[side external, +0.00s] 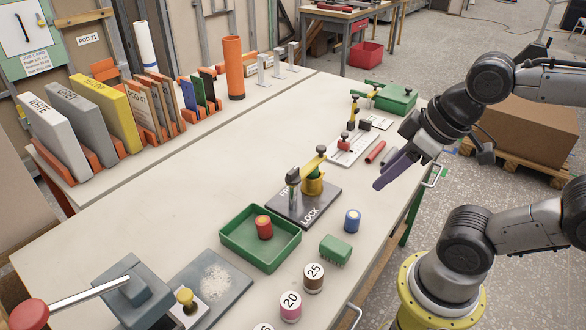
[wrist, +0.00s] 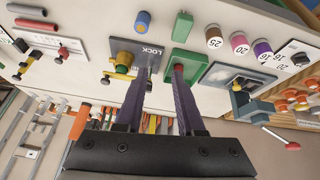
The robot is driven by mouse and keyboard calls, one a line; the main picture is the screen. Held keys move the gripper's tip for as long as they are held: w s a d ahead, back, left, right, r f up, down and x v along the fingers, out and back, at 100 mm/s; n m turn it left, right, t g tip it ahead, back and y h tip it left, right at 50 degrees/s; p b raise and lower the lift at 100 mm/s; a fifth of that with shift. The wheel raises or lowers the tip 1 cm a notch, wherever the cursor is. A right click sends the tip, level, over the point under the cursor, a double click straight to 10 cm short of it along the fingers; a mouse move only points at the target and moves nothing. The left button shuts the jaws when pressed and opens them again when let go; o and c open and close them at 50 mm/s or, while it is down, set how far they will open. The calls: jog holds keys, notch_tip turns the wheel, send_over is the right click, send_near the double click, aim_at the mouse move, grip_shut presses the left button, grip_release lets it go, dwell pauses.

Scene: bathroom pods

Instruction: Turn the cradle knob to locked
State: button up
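The cradle is a dark plate (side external: 300,206) on the bench, marked LOCK at its front right edge; a second word is partly hidden by a grey post. On it stands a yellow cylindrical piece (side external: 314,186) with a slanting yellow arm (side external: 306,163) above it and a dark knob (side external: 321,150) at the arm's upper end. I cannot tell the lock position. My gripper (side external: 379,184) is above the bench's right edge, clear of the cradle. Its purple fingers (wrist: 160,70) are apart and empty.
A green tray (side external: 288,252) holding a red cylinder (side external: 264,226) is left of the cradle. A blue cylinder (side external: 352,220) and green block (side external: 335,249) stand in front. Beyond the cradle are a white fixture (side external: 345,154) and a red rod (side external: 376,151).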

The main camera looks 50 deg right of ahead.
jog(key=shift+o, duration=0.4)
jog(key=r+n, duration=0.1)
jog(key=n, duration=0.1)
jog(key=w+r+n, duration=0.1)
jog(key=r+n, duration=0.1)
jog(key=w+r+n, duration=0.1)
jog(key=n, duration=0.1)
jog(key=shift+r+g, duration=0.25)
jog(key=shift+g, duration=0.05)
jog(key=w+r+n+g, duration=0.2)
jog(key=w+r+n, duration=0.2)
jog(key=w+n, duration=0.25)
jog(key=n+g, duration=0.3)
jog(key=n, duration=0.1)
send_over(293, 170)
notch_tip(293, 170, down, 4)
notch_tip(293, 170, down, 14)
jog(key=shift+r, duration=0.1)
grip_shut()
